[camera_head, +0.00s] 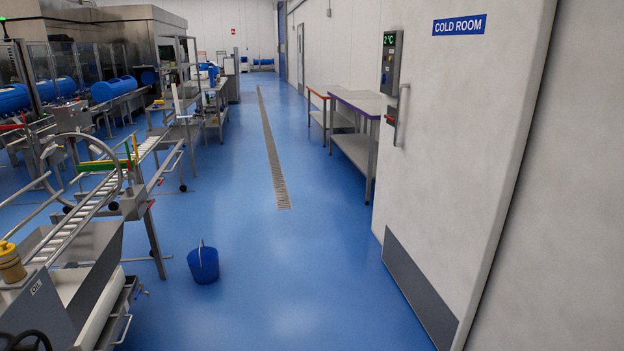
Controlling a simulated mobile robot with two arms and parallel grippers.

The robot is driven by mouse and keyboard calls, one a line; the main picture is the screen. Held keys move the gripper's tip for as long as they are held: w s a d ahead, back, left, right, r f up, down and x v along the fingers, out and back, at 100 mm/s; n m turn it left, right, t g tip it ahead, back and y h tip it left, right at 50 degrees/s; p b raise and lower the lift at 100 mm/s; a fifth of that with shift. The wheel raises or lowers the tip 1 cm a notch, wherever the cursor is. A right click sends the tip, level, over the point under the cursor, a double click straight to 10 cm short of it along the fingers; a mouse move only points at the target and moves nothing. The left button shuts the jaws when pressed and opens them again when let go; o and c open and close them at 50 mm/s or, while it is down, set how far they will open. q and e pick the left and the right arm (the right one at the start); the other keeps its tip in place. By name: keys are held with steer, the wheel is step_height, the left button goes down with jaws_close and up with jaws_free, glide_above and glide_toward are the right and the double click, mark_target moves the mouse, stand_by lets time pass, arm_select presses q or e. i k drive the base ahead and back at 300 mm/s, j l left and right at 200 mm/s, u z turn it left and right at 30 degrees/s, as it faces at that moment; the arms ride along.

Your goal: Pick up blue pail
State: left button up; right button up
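The blue pail (203,266) stands upright on the blue floor, left of the picture's middle. Its thin handle stands up above the rim. It is close to the legs of the metal conveyor frame on its left, with a gap between them. Neither of my grippers shows in the head view.
A roller conveyor (95,205) and metal machinery fill the left side. A cold room door (455,150) stands at the right, with steel tables (355,140) beyond it. A floor drain (270,150) runs down the aisle. The floor right of the pail is clear.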

mark_target(203, 263)
steer(key=i+u, duration=0.1)
steer(key=i, duration=0.45)
steer(key=i+u, duration=0.15)
steer(key=i, duration=0.35)
steer(key=i+l+u, duration=0.1)
steer(key=i, duration=0.45)
steer(key=i+l+u, duration=0.15)
steer(key=i, duration=0.35)
steer(key=i+u, duration=0.4)
steer(key=i+l+u, duration=0.25)
steer(key=u, duration=0.15)
steer(key=i+l+u, duration=0.95)
steer(key=l+u, duration=0.25)
